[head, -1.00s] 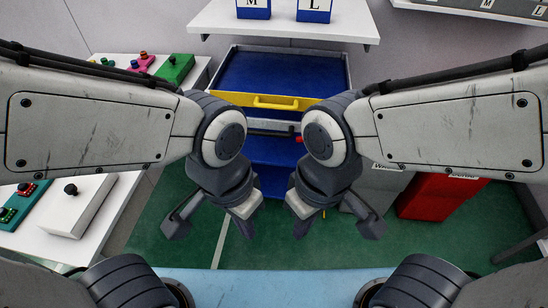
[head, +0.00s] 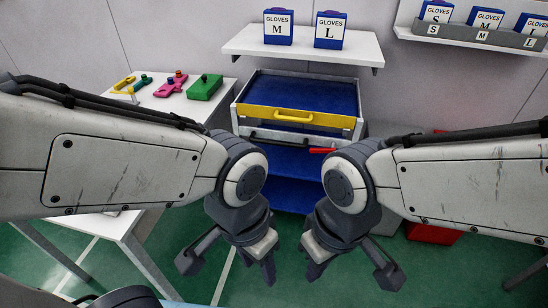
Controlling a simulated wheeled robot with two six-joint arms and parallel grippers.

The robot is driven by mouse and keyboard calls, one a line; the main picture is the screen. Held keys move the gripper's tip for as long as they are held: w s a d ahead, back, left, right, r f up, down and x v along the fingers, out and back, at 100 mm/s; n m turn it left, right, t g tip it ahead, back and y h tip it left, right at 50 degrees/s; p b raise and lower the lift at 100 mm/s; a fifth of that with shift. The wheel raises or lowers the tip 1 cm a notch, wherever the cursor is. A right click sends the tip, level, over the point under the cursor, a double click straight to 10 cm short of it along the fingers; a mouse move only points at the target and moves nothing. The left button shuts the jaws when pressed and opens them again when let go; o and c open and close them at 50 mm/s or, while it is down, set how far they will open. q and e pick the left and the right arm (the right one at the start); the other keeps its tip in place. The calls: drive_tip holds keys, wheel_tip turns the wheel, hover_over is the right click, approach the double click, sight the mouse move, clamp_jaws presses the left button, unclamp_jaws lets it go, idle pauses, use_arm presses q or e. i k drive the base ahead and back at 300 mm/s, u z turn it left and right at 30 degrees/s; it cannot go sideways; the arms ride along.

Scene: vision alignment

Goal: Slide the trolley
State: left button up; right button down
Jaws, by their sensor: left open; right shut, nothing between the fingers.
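The trolley (head: 293,114) stands ahead of me against the wall in the head view. It has a grey frame, a blue top tray, a yellow front panel with a handle and a blue lower shelf (head: 285,178). A red lever (head: 322,150) sticks out at its right front. My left gripper (head: 267,266) is open and hangs in front of the trolley, apart from it. My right gripper (head: 314,268) is shut and empty, also apart from it. My arms hide the trolley's lower sides.
A white table (head: 150,92) with a green block (head: 205,87) and pink and yellow parts stands left of the trolley. A wall shelf (head: 302,46) with glove boxes hangs above it. A red bin (head: 432,234) stands at right. Green floor is clear in front.

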sight(293, 184)
drive_tip(key=z, duration=0.35)
drive_tip(key=i, duration=1.2)
drive_tip(key=u, duration=0.15)
